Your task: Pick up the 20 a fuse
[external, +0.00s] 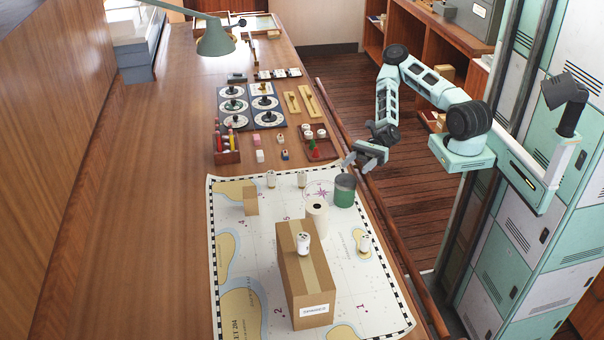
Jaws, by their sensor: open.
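Several small white cylinders that look like fuses stand on and around the chart; their ratings are too small to read, so I cannot tell which is the 20 A fuse. One white cylinder (302,244) stands on top of the cardboard box (306,290). Another white cylinder (364,244) stands on the chart to the right of the box. Two more, a left one (271,179) and a right one (301,179), stand near the chart's far edge. My gripper (352,162) is open and empty, above the table's right edge, beyond the green can and apart from all the cylinders.
A small brown block (251,201) stands at left. A red tray (321,150) with small items lies near my gripper. A rail (400,265) runs along the table's right edge.

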